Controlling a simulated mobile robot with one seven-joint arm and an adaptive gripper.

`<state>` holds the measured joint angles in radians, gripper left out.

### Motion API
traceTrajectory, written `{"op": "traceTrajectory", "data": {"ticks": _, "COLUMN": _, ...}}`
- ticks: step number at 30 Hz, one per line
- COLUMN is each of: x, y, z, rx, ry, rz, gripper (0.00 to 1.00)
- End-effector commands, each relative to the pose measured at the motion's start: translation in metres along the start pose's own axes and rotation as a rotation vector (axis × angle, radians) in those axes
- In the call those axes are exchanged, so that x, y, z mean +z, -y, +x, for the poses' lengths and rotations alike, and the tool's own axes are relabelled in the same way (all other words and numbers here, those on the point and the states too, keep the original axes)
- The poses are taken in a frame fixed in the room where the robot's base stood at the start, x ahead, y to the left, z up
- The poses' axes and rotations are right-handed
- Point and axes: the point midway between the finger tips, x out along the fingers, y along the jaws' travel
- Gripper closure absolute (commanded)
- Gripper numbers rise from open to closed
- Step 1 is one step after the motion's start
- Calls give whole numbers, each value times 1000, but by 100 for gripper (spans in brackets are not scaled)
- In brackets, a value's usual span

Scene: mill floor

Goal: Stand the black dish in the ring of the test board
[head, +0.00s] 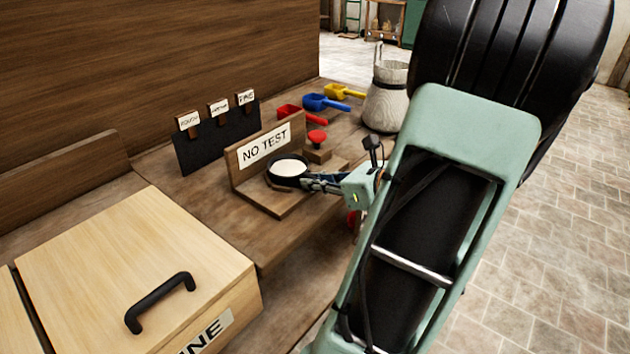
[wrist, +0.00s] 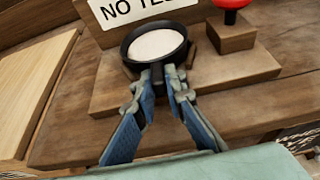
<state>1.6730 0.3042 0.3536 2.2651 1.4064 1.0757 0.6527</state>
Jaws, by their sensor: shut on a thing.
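The black dish (head: 287,170) is round with a pale white filling. It is at the test board (head: 275,200), a wooden stand whose upright back carries a "NO TEST" sign (head: 266,145). My gripper (head: 312,182) reaches in from the right and is shut on the near side of the dish. In the wrist view the dish (wrist: 157,44) sits level just past my fingertips (wrist: 160,85), over the board's base (wrist: 110,92). The ring is hidden under the dish, and I cannot tell whether the dish rests in it or is just above it.
Red, blue and yellow scoops (head: 325,102) and a pale sack (head: 387,95) are farther back. A black rack with labelled cards (head: 218,135) is left. A handled wooden bin (head: 130,270) is near left.

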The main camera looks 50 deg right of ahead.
Motion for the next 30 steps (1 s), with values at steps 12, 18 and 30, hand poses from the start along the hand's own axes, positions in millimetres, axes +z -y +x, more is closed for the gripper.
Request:
{"op": "traceTrajectory", "data": {"ticks": 12, "x": 0, "y": 0, "z": 0, "rx": 0, "ry": 0, "rz": 0, "gripper": 69}}
{"op": "traceTrajectory", "data": {"ticks": 18, "x": 0, "y": 0, "z": 0, "rx": 0, "ry": -1, "rz": 0, "gripper": 69}}
{"op": "traceTrajectory", "data": {"ticks": 30, "x": 0, "y": 1, "z": -63, "rx": -5, "ry": -2, "rz": -1, "gripper": 69}}
